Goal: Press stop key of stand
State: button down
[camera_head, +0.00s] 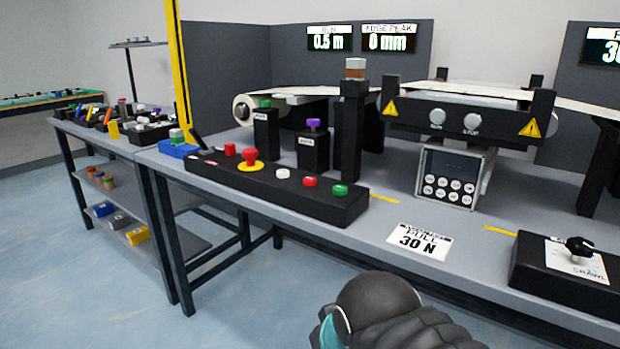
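A black control panel (225,184) lies along the front of the table. It carries a red mushroom button on a yellow base (250,157), a white button (283,173), a red button (309,181) and a green button (340,189). A grey box with a screen and several round white keys (449,187) stands under the conveyor; its key labels are too small to read. I cannot tell which key is the stand's stop key. Part of my dark arm shows at the bottom centre, in front of the table. My gripper's fingers are not in view.
A sign reading 30 N (419,241) lies on the table. A black box with a knob (565,272) is at the right. Black posts with green (265,130) and purple (313,150) tops stand behind the panel. A yellow pole (180,75) rises at the left.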

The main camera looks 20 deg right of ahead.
aim_at(309, 181)
jog(key=u, duration=1.6)
jog(key=k, duration=0.35)
jog(key=z, duration=0.6)
